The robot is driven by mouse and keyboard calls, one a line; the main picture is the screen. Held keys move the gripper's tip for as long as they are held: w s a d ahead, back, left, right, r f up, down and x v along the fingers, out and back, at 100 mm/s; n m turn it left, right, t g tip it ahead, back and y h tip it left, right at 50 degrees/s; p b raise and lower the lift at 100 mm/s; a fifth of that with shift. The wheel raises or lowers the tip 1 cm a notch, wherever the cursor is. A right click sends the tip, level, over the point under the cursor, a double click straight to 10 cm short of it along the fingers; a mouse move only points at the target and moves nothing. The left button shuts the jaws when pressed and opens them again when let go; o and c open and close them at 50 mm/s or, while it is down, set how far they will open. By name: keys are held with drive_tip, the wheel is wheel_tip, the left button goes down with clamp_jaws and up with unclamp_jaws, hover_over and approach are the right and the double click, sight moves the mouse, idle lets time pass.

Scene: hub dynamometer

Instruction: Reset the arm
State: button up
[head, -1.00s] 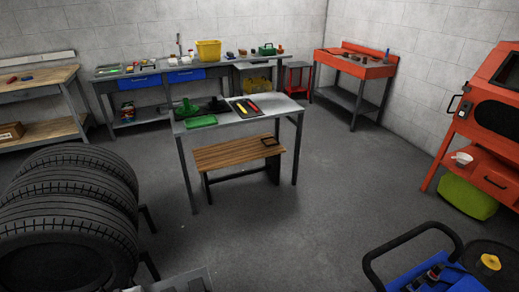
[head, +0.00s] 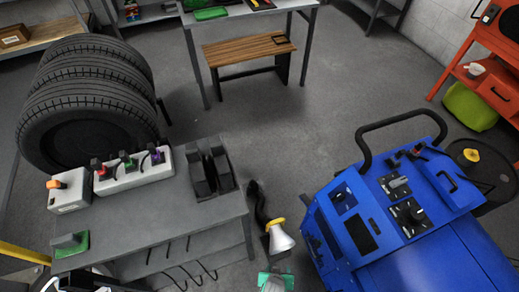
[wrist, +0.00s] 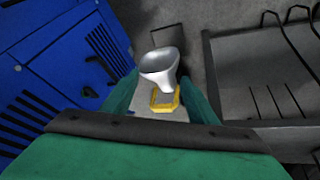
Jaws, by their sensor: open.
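My gripper (head: 276,281) is at the bottom edge of the head view, low between the grey bench and the blue cabinet. Only part of its green end shows there. In the wrist view its two green fingers (wrist: 158,98) stand apart, with the green body across the bottom. A white, cup-like part with a yellow band shows between and beyond the fingers; I cannot tell whether it belongs to my own arm. I see nothing clearly gripped.
A grey bench (head: 150,225) with switch boxes and black pedals stands left. A blue cabinet (head: 400,205) with a black handle stands close on the right. Stacked tyres (head: 85,95) are behind the bench. Open floor (head: 275,150) lies ahead, up to a wooden stool (head: 245,50).

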drive_tip(key=s+a+r+t, duration=0.2)
drive_tip(key=s+r+t, duration=0.1)
drive_tip(key=r, duration=1)
drive_tip(key=s+a+r+t+y, duration=0.1)
drive_tip(key=s+a+r+t, duration=0.2)
drive_tip(key=r, duration=1.1)
drive_tip(key=s+a+r+n+t, duration=0.1)
drive_tip(key=s+a+r+t, duration=0.1)
drive_tip(key=r, duration=1.2)
drive_tip(key=shift+s+a+t+y, duration=0.35)
drive_tip(key=shift+s+t, duration=0.25)
drive_tip(key=shift+t, duration=0.6)
